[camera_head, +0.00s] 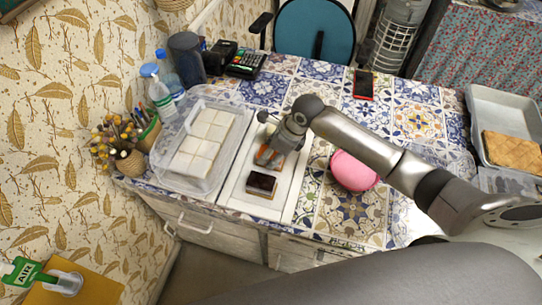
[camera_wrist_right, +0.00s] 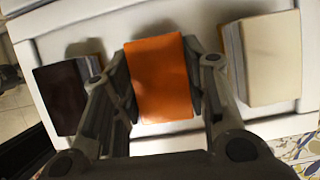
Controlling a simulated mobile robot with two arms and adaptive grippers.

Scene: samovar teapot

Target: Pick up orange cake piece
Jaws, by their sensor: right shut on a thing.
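The orange cake piece (camera_wrist_right: 160,80) stands upright in the picture between the two fingers of my right gripper (camera_wrist_right: 162,95) in the right wrist view. The fingers touch both its sides, so the gripper is shut on it. In the head view my right gripper (camera_head: 270,157) is over the white tray (camera_head: 234,188), and only a bit of the orange cake piece (camera_head: 277,161) shows beside the fingers. A dark brown cake piece (camera_head: 262,184) lies nearer on the tray, and it also shows at left in the wrist view (camera_wrist_right: 58,98). My left gripper is not in view.
A cream cake piece (camera_wrist_right: 268,58) sits to the right in the wrist view. A clear box of white squares (camera_head: 207,143) stands left of the tray. A pink round object (camera_head: 353,171) is to the right, under my arm. A phone (camera_head: 363,84) lies behind.

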